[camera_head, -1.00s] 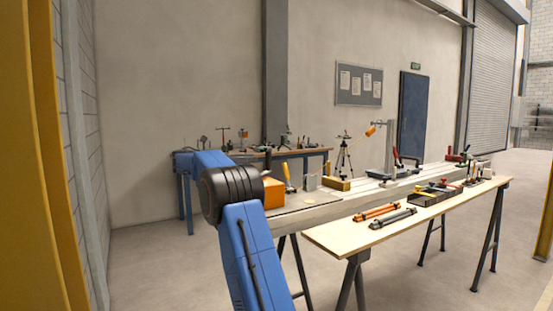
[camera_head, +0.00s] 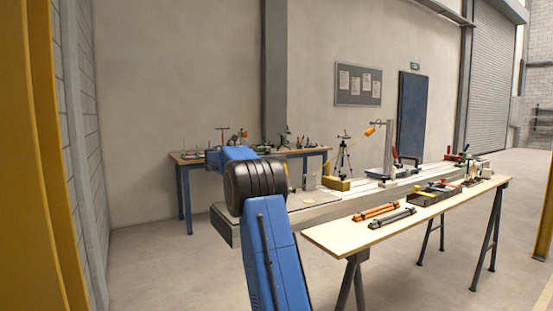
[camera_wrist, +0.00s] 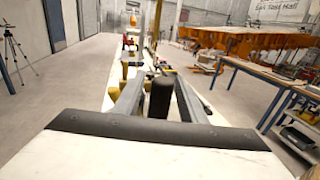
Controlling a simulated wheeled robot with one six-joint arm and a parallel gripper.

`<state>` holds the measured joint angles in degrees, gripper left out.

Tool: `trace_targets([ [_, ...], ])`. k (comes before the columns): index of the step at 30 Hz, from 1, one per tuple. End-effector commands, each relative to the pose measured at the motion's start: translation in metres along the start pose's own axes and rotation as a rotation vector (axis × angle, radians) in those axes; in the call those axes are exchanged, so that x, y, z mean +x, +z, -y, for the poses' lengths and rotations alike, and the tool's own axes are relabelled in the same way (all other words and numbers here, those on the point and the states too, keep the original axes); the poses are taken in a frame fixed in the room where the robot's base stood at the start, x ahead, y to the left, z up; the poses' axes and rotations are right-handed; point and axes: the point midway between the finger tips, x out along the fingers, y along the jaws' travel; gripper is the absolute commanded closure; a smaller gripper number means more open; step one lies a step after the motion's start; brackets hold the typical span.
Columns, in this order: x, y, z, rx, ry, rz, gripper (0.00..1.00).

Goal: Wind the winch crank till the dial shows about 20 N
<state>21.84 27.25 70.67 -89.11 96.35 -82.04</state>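In the wrist view, a black upright grip, which looks like the winch crank's handle (camera_wrist: 160,97), stands between the two grey fingers of my gripper (camera_wrist: 160,88). The fingers look apart, with a gap on each side of it; I cannot make out contact. In the head view my blue arm and its black joint cover the near end of the long bench, hiding the winch, its crank and my gripper. I cannot read a dial in either view.
The long grey sandbed bench (camera_head: 325,208) runs away to the right, beside a wooden trestle table (camera_head: 335,235) holding orange and grey tubes (camera_head: 376,212). A back workbench (camera_head: 189,158) stands by the wall. A tripod (camera_head: 343,157) stands behind. The floor at left is clear.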

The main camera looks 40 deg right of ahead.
Motion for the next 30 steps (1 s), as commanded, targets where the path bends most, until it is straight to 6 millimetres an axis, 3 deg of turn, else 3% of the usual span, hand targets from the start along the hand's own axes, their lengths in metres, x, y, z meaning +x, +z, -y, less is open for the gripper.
trace_targets([
  [5, 0.000, 0.000, 0.000, 0.000, 0.000, 0.000, 0.65],
  [9, 0.000, 0.000, 0.000, 0.000, 0.000, 0.000, 0.98],
  [10, 0.000, 0.000, 0.000, 0.000, 0.000, 0.000, 1.00],
  [26, 0.006, -0.001, 0.011, -0.001, -0.005, -0.002, 1.00],
  [27, 0.006, -0.001, 0.011, -0.002, -0.005, -0.002, 0.78],
  [29, 0.006, -0.001, 0.011, -0.002, -0.005, -0.002, 0.64],
  [30, 0.006, -0.001, 0.011, -0.002, -0.004, -0.002, 0.62],
])
